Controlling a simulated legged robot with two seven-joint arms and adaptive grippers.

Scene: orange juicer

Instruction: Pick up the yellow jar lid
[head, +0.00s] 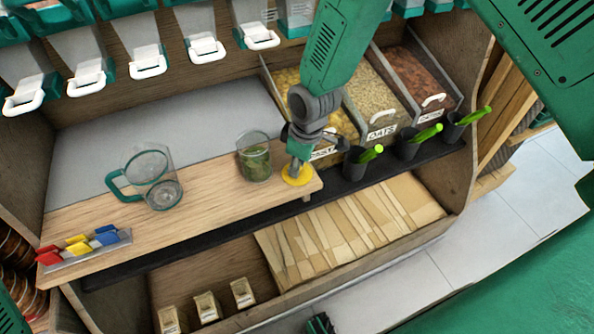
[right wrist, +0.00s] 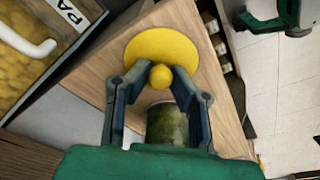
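The yellow jar lid (head: 297,176) lies flat near the right end of the wooden board. In the right wrist view, it is a yellow disc (right wrist: 178,47) with a round knob (right wrist: 160,76). My right gripper (head: 297,160) points down just over the lid. In the right wrist view, its two fingers (right wrist: 160,88) stand apart on either side of the knob, with no clear grip on it. A glass jar with green contents (head: 255,163) stands just left of the lid; it also shows between the fingers (right wrist: 166,125).
A glass jug with a green handle (head: 157,180) stands left on the board (head: 215,198). A rack of coloured clips (head: 85,250) is at its left end. Bins of dry food (head: 375,95) stand behind; dark cups with green scoops (head: 360,160) are to the right.

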